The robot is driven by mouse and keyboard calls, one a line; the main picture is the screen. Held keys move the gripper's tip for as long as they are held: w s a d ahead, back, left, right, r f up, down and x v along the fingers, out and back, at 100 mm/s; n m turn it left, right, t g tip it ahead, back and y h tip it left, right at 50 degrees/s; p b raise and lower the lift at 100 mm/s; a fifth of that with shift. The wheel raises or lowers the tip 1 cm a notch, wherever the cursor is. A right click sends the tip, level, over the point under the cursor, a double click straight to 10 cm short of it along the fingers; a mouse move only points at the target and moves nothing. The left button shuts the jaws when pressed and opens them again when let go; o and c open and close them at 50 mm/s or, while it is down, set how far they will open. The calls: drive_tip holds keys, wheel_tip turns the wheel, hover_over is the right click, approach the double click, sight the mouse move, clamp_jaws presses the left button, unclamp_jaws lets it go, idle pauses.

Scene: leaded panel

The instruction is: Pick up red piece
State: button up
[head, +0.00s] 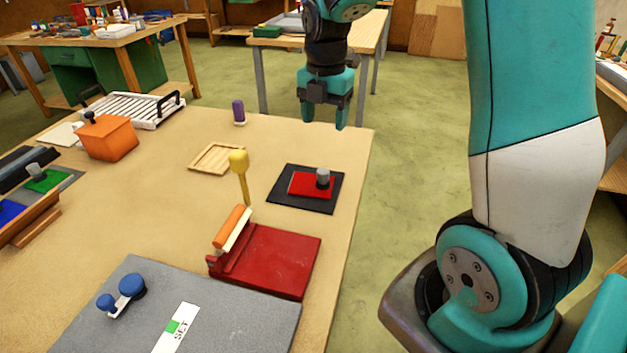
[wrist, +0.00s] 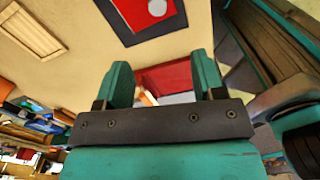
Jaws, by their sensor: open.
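The red piece (head: 304,187) is a flat red square with a grey knob. It lies on a black mat (head: 285,203) near the right edge of the table. In the wrist view the red piece (wrist: 133,13) shows at the top edge, partly cut off, with its pale round knob, on the black mat (wrist: 125,35). My gripper (head: 325,115) is open and empty, in the air beyond the mat in the head view. In the wrist view my gripper (wrist: 163,78) has its fingers apart, with the red piece beyond them and not between them.
A red board (head: 283,262) with an orange-handled part (head: 231,227) lies nearer than the mat. A yellow-headed tool (head: 239,164) stands left of the mat. A wooden tray (head: 214,169), purple object (head: 239,112) and orange block (head: 110,140) are farther back.

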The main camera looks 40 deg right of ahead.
sight(323, 171)
wheel_tip(323, 171, down, 11)
drive_tip(key=shift+a+r+p, duration=0.1)
drive_tip(key=shift+r+p, duration=0.1)
drive_tip(key=shift+p, duration=0.45)
drive_tip(key=shift+w+d+f+p, duration=0.15)
drive_tip(key=shift+f+p, duration=0.25)
drive_tip(key=shift+f, duration=0.95)
drive_tip(key=shift+w+d+f+p, duration=0.1)
drive_tip(key=shift+f+p, duration=0.3)
drive_tip(key=shift+f, duration=0.9)
drive_tip(key=c, duration=0.9)
drive_tip(key=shift+c, duration=0.3)
drive_tip(key=shift+r, duration=0.1)
wheel_tip(323, 171, up, 20)
drive_tip(key=b, duration=0.2)
